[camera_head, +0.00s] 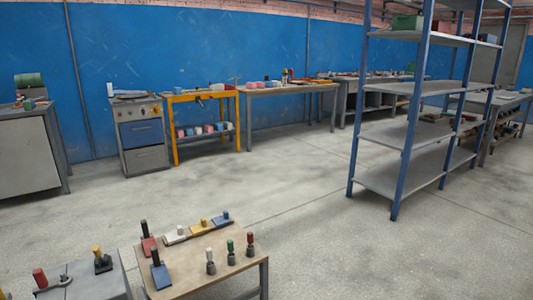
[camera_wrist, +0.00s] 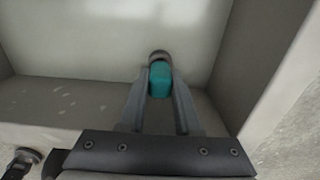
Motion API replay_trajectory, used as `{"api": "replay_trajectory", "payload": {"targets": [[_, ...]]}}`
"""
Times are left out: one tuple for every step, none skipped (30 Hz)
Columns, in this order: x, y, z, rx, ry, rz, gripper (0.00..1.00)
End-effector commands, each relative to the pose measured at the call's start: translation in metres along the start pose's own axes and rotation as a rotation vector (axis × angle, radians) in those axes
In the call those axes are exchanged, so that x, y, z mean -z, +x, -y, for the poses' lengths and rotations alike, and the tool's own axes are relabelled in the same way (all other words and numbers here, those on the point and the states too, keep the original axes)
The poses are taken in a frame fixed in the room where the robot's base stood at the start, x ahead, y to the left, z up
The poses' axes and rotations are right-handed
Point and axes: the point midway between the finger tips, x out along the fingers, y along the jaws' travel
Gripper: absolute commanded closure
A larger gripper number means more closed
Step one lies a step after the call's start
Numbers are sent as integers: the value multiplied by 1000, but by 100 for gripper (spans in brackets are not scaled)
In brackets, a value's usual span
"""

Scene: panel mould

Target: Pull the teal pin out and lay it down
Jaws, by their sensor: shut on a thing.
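The teal pin (camera_wrist: 160,72) is in the middle of the wrist view, between the two fingers of my gripper (camera_wrist: 160,88). My gripper is shut on it. A dark grey round piece (camera_wrist: 158,55) shows just beyond the teal end, against a pale grey surface (camera_wrist: 110,30). I cannot tell whether the pin still sits in a hole, as the fingers and its own end hide its far part. Neither my gripper nor the teal pin shows in the head view.
The wrist view shows a pale wall (camera_wrist: 290,80) at right and a dark knob (camera_wrist: 22,158) at lower left. In the head view, a low wooden table (camera_head: 190,262) holds several coloured blocks and pins. A blue-post shelf rack (camera_head: 398,180) stands right; the middle floor is clear.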

Motion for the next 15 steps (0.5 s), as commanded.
{"api": "replay_trajectory", "payload": {"targets": [[0,-1,0,0,0,0,100],[0,-1,0,0,0,0,100],[0,-3,0,0,0,0,100],[0,-4,0,0,0,0,100],[0,-6,0,0,0,0,100],[0,-8,0,0,0,0,100],[0,-10,0,-1,0,0,100],[0,-11,0,-1,0,0,100],[0,-14,0,-1,0,0,100],[0,-15,0,-1,0,0,100],[0,-17,0,-1,1,0,100],[0,-19,0,-1,1,0,100],[0,-20,0,-1,1,0,100],[0,-22,0,-1,1,0,100],[0,-24,0,0,1,0,100]]}}
